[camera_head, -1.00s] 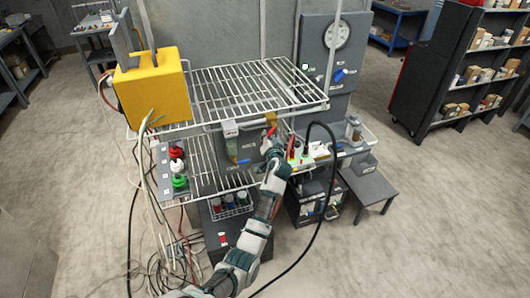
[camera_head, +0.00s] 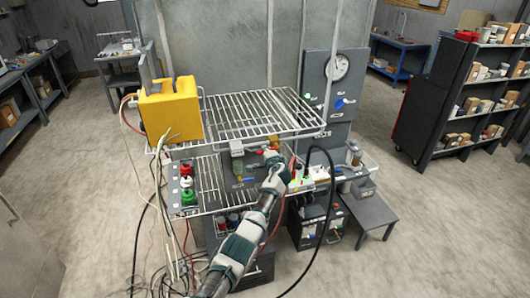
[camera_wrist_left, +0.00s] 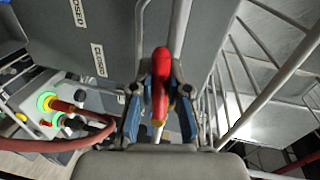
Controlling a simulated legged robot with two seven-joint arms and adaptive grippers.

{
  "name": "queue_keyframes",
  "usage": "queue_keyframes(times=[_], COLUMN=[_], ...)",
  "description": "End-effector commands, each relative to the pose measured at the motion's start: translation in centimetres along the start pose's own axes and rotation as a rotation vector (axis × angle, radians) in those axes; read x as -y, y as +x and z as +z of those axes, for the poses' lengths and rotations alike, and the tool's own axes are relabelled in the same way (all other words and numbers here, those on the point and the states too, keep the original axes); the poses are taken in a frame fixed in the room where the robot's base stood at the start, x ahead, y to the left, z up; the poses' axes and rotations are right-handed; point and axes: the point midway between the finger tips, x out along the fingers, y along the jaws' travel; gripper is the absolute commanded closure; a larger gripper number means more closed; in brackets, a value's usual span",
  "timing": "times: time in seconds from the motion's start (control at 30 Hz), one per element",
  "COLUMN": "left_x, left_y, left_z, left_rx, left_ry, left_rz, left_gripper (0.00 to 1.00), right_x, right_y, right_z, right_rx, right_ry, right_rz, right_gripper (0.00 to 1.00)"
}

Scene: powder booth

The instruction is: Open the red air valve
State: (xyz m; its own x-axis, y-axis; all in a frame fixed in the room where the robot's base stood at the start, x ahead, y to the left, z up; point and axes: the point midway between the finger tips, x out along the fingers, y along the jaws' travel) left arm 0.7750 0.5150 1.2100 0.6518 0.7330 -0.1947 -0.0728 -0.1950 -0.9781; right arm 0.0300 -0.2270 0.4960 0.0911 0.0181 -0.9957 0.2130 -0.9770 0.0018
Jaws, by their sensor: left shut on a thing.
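The red air valve's handle (camera_wrist_left: 161,75) stands lengthwise in the middle of the left wrist view, between the blue-padded fingers of my left gripper (camera_wrist_left: 160,112). The gripper is shut on it. In the head view my left gripper (camera_head: 272,158) is at the front edge of the wire rack, beside the valve panel, and a small part of the red handle (camera_head: 269,151) shows there. The gripper hides most of the valve body. My right gripper is not in view.
A yellow box (camera_head: 172,110) sits on the wire rack (camera_head: 262,112). Red, white and green knobs are on a panel (camera_head: 175,200) at left. A black hose (camera_head: 333,185) loops down close to the right of my arm. A gauge panel (camera_head: 325,100) stands behind.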

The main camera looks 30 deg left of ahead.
Motion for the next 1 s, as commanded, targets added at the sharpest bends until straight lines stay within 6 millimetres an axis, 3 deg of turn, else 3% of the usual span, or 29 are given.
queue_keyframes(times=[0.4,0.73,0.77,0.83,1.0], left_x=[0.2,0.2,0.2,0.2,0.4], left_y=[0.0,0.1,0.1,0.1,0.0], left_z=[0.1,0.1,0.1,0.1,0.2], left_rx=[0.022,0.02,0.02,0.02,0.021], left_ry=[0.087,0.088,0.088,0.087,0.084], left_rz=[0.004,0.004,0.004,0.003,0.002], left_gripper=[1.0,1.0,0.8,0.63,0.59], right_x=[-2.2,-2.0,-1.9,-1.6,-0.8], right_y=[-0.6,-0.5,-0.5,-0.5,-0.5], right_z=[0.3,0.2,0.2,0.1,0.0], right_rx=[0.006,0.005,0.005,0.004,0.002], right_ry=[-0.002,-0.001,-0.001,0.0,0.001], right_rz=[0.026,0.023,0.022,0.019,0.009], right_gripper=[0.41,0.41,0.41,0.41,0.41])
